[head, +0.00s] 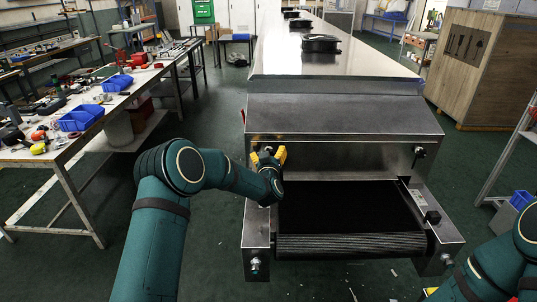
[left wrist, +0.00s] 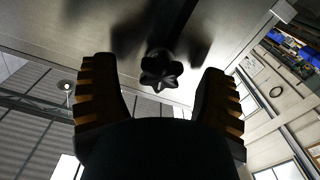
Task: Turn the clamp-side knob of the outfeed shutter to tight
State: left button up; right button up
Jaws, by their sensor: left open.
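The tunnel dryer's outfeed end (head: 340,115) faces me, with a dark belt opening (head: 345,205) below a sloped metal hood. My left gripper (head: 268,154) is at the left side of this opening, its yellow-padded fingers open. In the left wrist view a black star-shaped knob (left wrist: 161,70) is between the two spread fingers, apart from both. The gripper hides this knob in the head view. Another knob (head: 419,152) sits on the right side of the front. The pictures do not show which is clamp-side. My right gripper (head: 431,291) is barely visible at the bottom right.
A workbench (head: 90,130) with blue bins (head: 80,118) and loose tools stands at the left. A large wooden crate (head: 490,65) stands at the right, near a metal rack (head: 505,165). Floor is open between bench and dryer, with small scraps in front.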

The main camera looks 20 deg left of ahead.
pick_arm(q)
jog(key=shift+w+a, duration=0.15)
jog(key=shift+w, duration=0.25)
jog(key=c, duration=1.2)
jog(key=shift+m, duration=0.3)
